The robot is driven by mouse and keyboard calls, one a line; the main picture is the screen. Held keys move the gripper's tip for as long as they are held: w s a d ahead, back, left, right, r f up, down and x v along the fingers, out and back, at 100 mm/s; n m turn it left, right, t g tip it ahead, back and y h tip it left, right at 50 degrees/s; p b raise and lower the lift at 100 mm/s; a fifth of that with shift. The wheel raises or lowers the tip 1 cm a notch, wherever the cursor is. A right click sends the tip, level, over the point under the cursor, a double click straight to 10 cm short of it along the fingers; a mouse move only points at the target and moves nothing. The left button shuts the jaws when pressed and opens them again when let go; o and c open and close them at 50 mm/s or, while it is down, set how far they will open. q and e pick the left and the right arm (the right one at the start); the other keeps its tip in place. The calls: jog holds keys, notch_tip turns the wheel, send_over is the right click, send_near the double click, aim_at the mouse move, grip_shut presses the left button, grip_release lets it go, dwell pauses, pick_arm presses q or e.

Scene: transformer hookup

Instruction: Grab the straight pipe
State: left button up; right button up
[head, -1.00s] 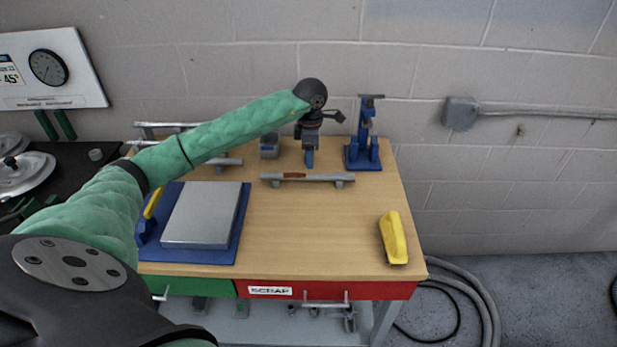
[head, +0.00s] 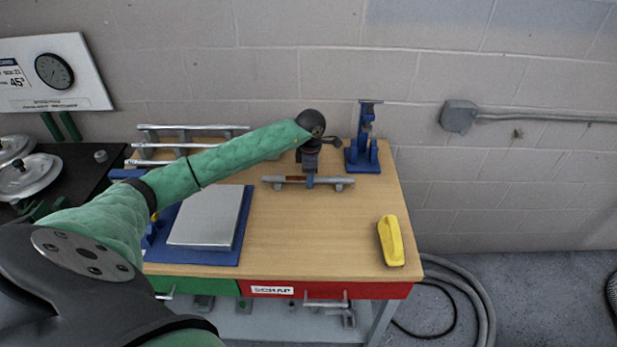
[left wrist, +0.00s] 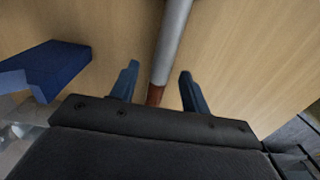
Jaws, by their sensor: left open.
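A straight grey pipe (head: 333,180) with a reddish-brown band lies across supports on the workbench, running left to right. My left gripper (head: 310,181) is over its middle, pointing down, with its blue fingers at the pipe. In the left wrist view the pipe (left wrist: 171,45) runs between the two open fingers of my left gripper (left wrist: 160,90), with a gap on each side. The brown band (left wrist: 154,95) lies between the fingertips. My right gripper is not in view.
A blue stand (head: 362,156) is at the back right of the bench. A rack of grey pipes (head: 160,145) is at the back left. A blue-based metal plate (head: 206,216) and a yellow tool (head: 391,241) lie nearer. The bench middle is clear.

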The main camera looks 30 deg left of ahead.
pick_arm(q)
jog(key=shift+f, duration=0.15)
grip_shut()
dwell(0.4)
